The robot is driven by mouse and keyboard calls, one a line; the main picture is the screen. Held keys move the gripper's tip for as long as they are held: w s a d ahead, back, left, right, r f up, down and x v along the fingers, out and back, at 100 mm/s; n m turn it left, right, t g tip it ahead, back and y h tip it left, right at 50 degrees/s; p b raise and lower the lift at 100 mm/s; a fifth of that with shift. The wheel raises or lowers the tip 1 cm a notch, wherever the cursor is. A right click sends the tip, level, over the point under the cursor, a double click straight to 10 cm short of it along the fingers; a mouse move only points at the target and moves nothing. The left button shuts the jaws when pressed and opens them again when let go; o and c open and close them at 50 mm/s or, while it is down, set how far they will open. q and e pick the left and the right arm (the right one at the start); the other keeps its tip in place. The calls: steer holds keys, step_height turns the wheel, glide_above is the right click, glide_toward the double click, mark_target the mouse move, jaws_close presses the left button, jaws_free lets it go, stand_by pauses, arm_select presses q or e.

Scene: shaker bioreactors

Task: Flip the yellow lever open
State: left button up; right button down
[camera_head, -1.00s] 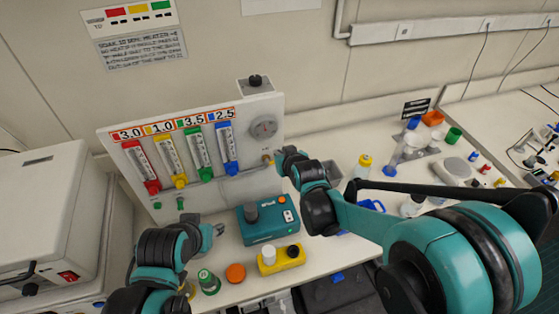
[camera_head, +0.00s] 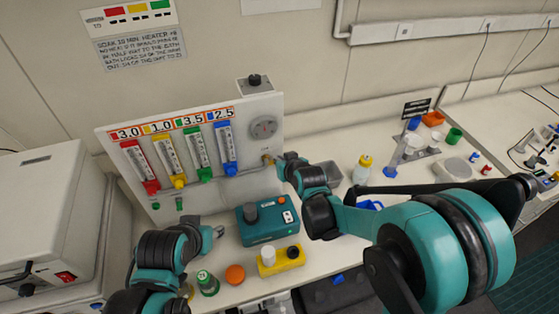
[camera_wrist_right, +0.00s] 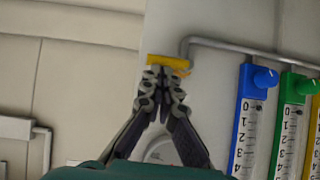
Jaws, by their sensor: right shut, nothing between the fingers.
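The yellow lever (camera_wrist_right: 168,62) lies crosswise at the end of a grey pipe on the pale panel in the right wrist view. In the head view the lever (camera_head: 268,158) is a small yellow spot at the panel's right edge, below the round gauge. My right gripper (camera_wrist_right: 161,73) is shut and empty, its tips right at the lever; whether they touch it I cannot tell. In the head view the right gripper (camera_head: 277,161) is beside the lever. My left gripper (camera_head: 219,231) is low over the bench, left of the teal device; its jaws are too small to read.
The panel (camera_head: 265,105) carries red, yellow, green and blue flow meters and a round gauge (camera_head: 263,127). A teal device (camera_head: 268,226), a yellow block (camera_head: 281,262), an orange cap (camera_head: 235,274) and a green-capped bottle (camera_head: 207,283) stand in front. Bottles and labware crowd the right.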

steer(key=shift+d+f+m+y+b, duration=0.2)
steer(key=shift+f+m+y+b, duration=0.15)
steer(key=shift+y+b, duration=0.3)
step_height(320, 180, down, 5)
steer(key=m+y+b, duration=0.8)
steer(key=m+b, duration=0.1)
steer(key=b, duration=0.7)
steer(key=shift+a+f+y, duration=0.1)
steer(key=shift+f+y, duration=0.05)
steer(key=shift+y, duration=0.2)
stand_by(0.3)
